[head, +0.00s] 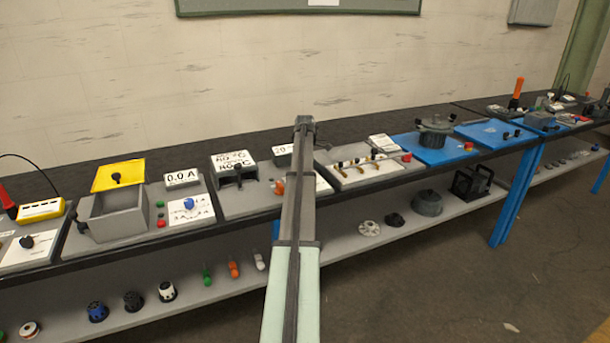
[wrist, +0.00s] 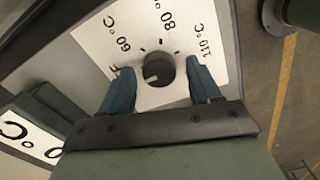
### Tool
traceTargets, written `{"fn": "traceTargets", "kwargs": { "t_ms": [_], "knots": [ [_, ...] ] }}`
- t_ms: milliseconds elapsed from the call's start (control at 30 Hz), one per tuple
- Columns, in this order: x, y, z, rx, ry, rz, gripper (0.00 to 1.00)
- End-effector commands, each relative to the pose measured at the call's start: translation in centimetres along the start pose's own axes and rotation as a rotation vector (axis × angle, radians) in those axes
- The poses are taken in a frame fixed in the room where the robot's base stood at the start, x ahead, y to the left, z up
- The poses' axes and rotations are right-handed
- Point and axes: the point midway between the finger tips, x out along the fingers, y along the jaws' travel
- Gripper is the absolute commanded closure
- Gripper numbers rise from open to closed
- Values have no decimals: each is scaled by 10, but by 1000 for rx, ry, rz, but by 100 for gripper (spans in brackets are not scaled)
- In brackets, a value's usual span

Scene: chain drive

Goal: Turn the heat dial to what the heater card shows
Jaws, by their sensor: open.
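The heat dial is a round black knob (wrist: 158,70) on a white plate (wrist: 98,38) marked 60 °C, 80 °C and 110 °C, with a partly hidden "F" at left. A pale mark shows on the knob's left side. My gripper (wrist: 162,82) is open, its two blue fingers on either side of the knob; I cannot tell whether they touch it. My arm hides the dial and gripper in the head view.
A small display (head: 283,150) stands behind the panel. A grey box with a yellow lid (head: 119,174) is at left. Loose parts lie on the lower shelf.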

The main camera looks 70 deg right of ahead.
Motion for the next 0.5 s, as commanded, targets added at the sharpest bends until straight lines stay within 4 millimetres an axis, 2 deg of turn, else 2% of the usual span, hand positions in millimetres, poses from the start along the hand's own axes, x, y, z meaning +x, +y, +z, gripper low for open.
{"fn": "traceTargets", "kwargs": {
  "t_ms": [300, 500],
  "knots": [
    [2, 0, 0, 0, 0, 0, 37],
    [2, 0, 0, 0, 0, 0, 57]
  ]
}}
